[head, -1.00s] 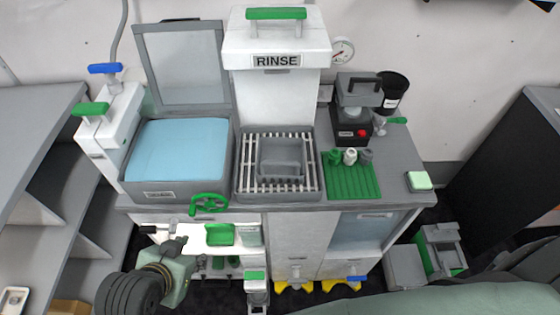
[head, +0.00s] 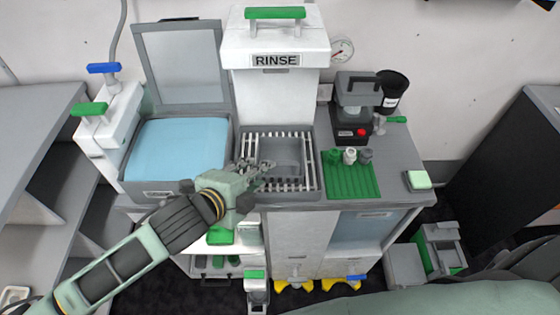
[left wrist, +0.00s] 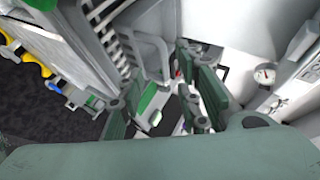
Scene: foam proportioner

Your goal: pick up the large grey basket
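The grey basket (head: 284,156) sits on the slatted rack (head: 312,180) in front of the rinse station. My left gripper (head: 256,170) reaches over the counter from the front left, with its fingers at the basket's left side. In the left wrist view the basket's grey frame (left wrist: 152,48) shows just beyond the fingers. The left gripper (left wrist: 160,92) is open there, its fingers apart with nothing seen held. Whether a finger touches the basket I cannot tell. My right gripper is not in view.
A tank of blue liquid (head: 180,147) with a raised lid stands left of the rack. The white rinse station (head: 275,100) rises behind. A green mat (head: 352,180) with small bottles and a black device (head: 352,125) are to the right.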

